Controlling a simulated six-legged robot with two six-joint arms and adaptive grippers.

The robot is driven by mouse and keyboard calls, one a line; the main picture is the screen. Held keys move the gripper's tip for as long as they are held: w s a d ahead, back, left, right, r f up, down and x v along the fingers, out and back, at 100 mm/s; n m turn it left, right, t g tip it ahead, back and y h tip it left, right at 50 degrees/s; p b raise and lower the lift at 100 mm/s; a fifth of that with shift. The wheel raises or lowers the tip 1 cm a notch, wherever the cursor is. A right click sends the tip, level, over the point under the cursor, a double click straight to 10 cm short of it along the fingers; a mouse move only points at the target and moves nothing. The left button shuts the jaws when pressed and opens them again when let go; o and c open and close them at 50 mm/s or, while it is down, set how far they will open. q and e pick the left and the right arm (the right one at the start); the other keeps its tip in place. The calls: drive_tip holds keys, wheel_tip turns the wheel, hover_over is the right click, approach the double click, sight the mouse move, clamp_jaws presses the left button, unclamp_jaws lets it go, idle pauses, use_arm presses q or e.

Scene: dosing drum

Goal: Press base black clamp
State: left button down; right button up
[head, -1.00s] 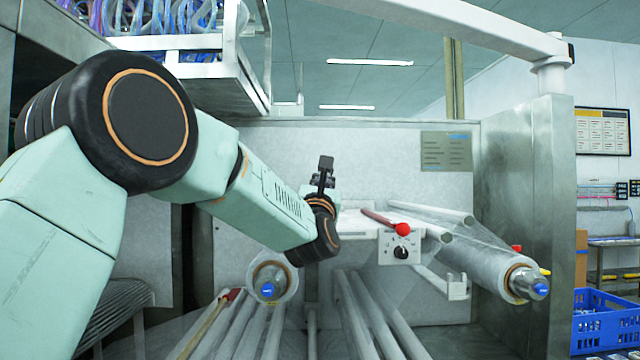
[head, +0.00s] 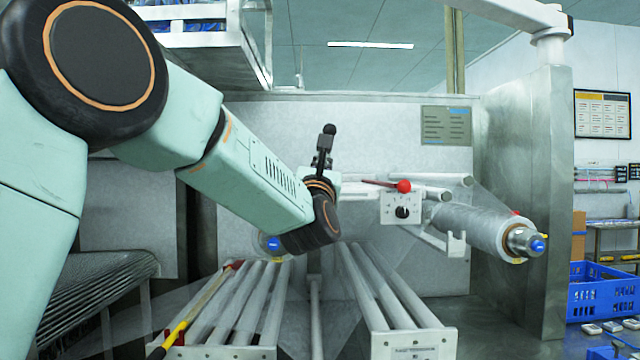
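My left arm comes in from the left. Its wrist ends near the middle of the picture, with the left gripper (head: 324,150) pointing up, small and dark. Its fingers are seen end-on or overlapping, so I cannot tell if they are open or hold anything. I cannot make out a black clamp or its base for certain. A white control box (head: 390,217) with a black knob (head: 402,212) stands to the right of the gripper, apart from it. A lever with a red ball (head: 403,186) lies just above the box. My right gripper is not in view.
A film roll (head: 470,228) with a blue-tipped end sticks out at the right. Another roll's blue end (head: 273,244) shows behind my wrist. White roller bars (head: 372,285) and a yellow-and-red rod (head: 190,315) lie below. A metal panel (head: 540,200) and a blue crate (head: 600,290) stand right.

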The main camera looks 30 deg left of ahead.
use_arm(q)
drive_tip(key=b+v, duration=0.1)
drive_tip(key=v, duration=0.4)
drive_tip(key=shift+a, duration=0.15)
idle(0.4)
drive_tip(key=shift+f, duration=0.15)
